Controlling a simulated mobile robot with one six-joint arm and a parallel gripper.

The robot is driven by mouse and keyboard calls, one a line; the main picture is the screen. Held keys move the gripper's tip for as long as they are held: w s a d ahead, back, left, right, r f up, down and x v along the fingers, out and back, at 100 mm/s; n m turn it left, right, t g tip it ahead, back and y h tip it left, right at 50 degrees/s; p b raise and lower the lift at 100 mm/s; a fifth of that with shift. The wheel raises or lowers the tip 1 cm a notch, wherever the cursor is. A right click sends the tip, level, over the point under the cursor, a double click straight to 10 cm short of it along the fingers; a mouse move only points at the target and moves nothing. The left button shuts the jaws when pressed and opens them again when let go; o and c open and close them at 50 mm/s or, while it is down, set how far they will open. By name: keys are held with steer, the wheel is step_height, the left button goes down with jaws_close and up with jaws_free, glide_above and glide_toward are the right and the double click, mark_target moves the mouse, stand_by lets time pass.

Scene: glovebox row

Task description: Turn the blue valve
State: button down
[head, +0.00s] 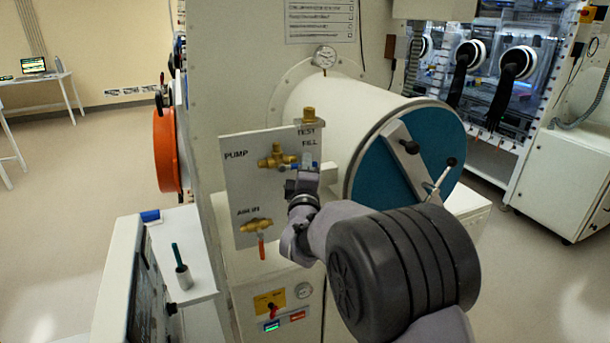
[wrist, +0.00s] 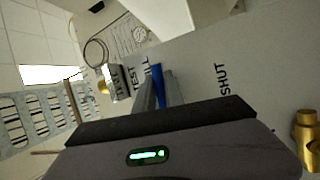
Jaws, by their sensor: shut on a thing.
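The blue valve handle shows in the wrist view as a narrow blue strip (wrist: 158,73) between the two fingers of my gripper (wrist: 158,95). My gripper (head: 306,168) is shut on it. In the head view my gripper is at the right side of a pale panel (head: 245,190), at the brass upper valve (head: 274,157) near the labels PUMP, TEST and FILL. Most of the blue handle is hidden there by my gripper. In the wrist view the label SHUT (wrist: 221,80) is right of the fingers.
A lower brass valve (head: 254,225) with an orange-red handle (head: 261,247) sits on the same panel. A large white cylinder with a teal door (head: 437,135) and a clamp bar (head: 403,158) stands close on the right. A white ledge (head: 187,240) holds a green-handled tool (head: 180,262).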

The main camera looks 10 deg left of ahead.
steer(key=shift+r+n, duration=0.2)
steer(key=shift+n, duration=0.2)
steer(key=shift+r, duration=0.15)
steer(key=c, duration=1.4)
jaws_free()
steer(key=shift+c, duration=0.2)
steer(key=b+v, duration=0.1)
steer(key=v, duration=1.6)
steer(key=shift+d+f, duration=0.15)
steer(key=shift+f, duration=0.2)
steer(key=shift+s, duration=0.1)
